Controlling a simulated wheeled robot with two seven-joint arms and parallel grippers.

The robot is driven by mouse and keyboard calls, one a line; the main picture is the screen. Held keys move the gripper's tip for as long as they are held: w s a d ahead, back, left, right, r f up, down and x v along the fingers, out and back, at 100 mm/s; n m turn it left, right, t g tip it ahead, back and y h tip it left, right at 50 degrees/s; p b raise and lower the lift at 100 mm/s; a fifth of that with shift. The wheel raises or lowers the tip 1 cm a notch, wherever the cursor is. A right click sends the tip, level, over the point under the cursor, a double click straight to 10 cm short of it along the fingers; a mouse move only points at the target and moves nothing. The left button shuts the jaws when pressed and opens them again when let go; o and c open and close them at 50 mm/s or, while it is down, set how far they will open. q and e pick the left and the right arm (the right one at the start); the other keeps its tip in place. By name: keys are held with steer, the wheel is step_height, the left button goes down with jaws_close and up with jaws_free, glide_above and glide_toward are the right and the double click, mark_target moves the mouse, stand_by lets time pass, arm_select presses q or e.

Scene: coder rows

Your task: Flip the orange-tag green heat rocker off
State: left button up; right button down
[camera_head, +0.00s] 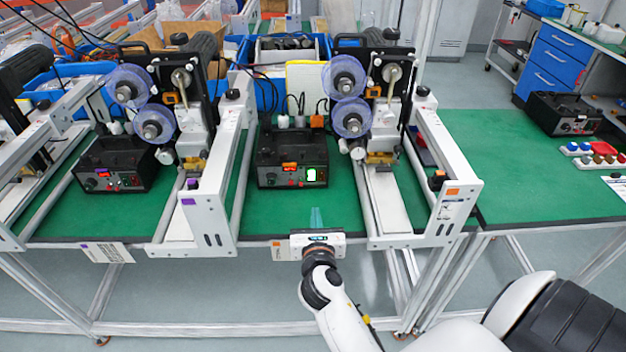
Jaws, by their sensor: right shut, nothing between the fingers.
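The black control box (280,172) with an orange tag on its top edge stands on the green bench mat, left of the coder with the orange square tag (453,191). On its front, a rocker (317,174) glows green-white at the right, next to a small red display and red and dark controls. The rocker's tilt is too small to tell. My right gripper (316,212) is shut and empty at the bench's front edge, below and apart from the box, its fingers pointing toward it. My left gripper is not in view.
A second control box (112,166) stands at the left by the coder with the purple tag (188,201). Another box (563,114) sits on the right bench. White coder frames flank the orange-tag box. The mat (290,212) in front of it is clear.

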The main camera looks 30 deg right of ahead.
mark_target(312, 173)
steer(key=x, duration=0.9)
steer(key=r+p+x, duration=0.1)
steer(key=x, duration=0.3)
steer(key=shift+w+d, duration=0.2)
steer(key=shift+w, duration=0.25)
steer(key=shift+r, duration=0.1)
steer(key=p, duration=0.1)
steer(key=r+p, duration=0.1)
steer(key=shift+w+p, duration=0.2)
steer(key=shift+p, duration=0.15)
steer(key=shift+f+y, duration=0.3)
steer(key=shift+f, duration=0.1)
